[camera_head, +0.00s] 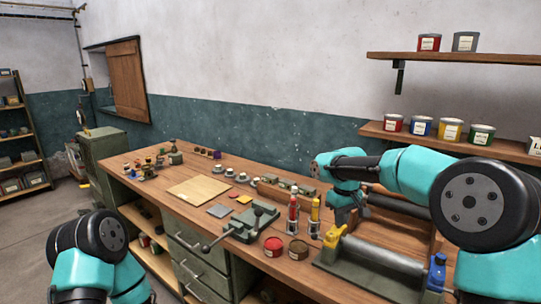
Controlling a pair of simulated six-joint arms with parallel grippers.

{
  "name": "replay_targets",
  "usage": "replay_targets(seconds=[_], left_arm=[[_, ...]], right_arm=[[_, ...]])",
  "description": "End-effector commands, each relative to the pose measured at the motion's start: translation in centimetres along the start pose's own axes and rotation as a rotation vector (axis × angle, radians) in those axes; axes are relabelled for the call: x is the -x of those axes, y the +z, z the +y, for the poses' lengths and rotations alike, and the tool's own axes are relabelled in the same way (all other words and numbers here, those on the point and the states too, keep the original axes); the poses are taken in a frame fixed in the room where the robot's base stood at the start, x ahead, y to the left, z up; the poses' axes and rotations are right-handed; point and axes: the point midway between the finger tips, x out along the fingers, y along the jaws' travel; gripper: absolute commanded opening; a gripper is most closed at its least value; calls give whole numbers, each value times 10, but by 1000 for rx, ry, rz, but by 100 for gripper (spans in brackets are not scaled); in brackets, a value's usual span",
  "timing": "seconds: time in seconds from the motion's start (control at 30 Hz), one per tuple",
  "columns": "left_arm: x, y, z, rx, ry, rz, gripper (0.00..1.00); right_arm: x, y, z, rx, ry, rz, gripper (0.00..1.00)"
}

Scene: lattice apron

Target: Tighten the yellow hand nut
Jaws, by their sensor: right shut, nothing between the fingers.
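The yellow hand nut (333,236) appears to be the small yellow part at the near-left end of a grey roller (380,255) in a green base. My right gripper (345,221) points down just above and beside the yellow part, shut, with nothing seen between its fingers. I cannot tell whether it touches the nut. A blue part (437,268) sits at the roller's other end. My left arm shows at the bottom left, but its gripper is out of view.
A green vise (250,222) stands left of the roller. A wooden board (199,190) lies farther left. Paint tins (451,129) stand on wall shelves.

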Motion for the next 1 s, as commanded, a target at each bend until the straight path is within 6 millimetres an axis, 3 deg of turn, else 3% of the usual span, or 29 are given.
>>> replay_targets(seconds=[0.63, 1.0], left_arm=[[0, 0, 0, 0, 0, 0, 62], [0, 0, 0, 0, 0, 0, 62]], right_arm=[[-59, 0, 0, -1, 0, -2, 0], [-75, 1, 0, -1, -3, -9, 0]])
